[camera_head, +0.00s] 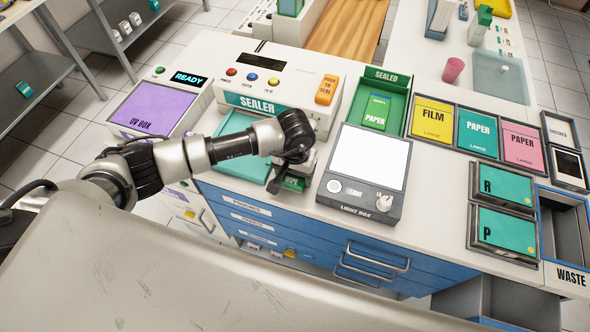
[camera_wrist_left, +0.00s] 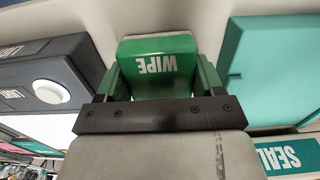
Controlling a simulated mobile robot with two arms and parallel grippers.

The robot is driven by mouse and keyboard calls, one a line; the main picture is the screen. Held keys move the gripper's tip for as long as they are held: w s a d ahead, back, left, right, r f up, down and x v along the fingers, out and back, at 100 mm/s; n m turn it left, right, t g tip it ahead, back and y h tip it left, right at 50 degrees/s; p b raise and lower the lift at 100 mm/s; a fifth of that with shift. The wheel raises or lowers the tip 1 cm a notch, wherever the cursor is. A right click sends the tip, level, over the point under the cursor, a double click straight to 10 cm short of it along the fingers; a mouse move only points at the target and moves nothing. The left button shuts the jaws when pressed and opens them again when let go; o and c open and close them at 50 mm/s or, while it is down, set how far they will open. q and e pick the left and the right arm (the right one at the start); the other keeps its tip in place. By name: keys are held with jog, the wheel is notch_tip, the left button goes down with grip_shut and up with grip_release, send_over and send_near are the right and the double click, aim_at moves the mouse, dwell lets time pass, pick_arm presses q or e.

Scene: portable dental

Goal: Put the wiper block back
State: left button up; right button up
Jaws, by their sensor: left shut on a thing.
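The wiper block is a green block marked WIPE (camera_wrist_left: 155,65), with a pale pad along its far edge in the left wrist view. It sits between the two fingers of my left gripper (camera_wrist_left: 155,80), which is shut on it. In the head view my left gripper (camera_head: 284,178) is at the front of the white counter, between the sealer and the light box. A small green part of the block (camera_head: 293,184) shows beside the fingers there; the rest is hidden by the gripper. I cannot tell whether the block touches the counter. My right gripper is not in view.
The light box (camera_head: 366,158) stands just right of the gripper. The sealer (camera_head: 270,85) with its teal plate (camera_head: 232,163) is behind and left. The green SEALED tray (camera_head: 394,80), film and paper bins (camera_head: 432,120), and waste bin (camera_head: 565,275) lie to the right.

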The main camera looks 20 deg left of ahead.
pick_arm(q)
jog(key=shift+f, duration=0.3)
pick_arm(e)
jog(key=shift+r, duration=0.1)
pick_arm(q)
jog(key=shift+f, duration=0.1)
jog(key=shift+f, duration=0.1)
jog(key=o, duration=0.9)
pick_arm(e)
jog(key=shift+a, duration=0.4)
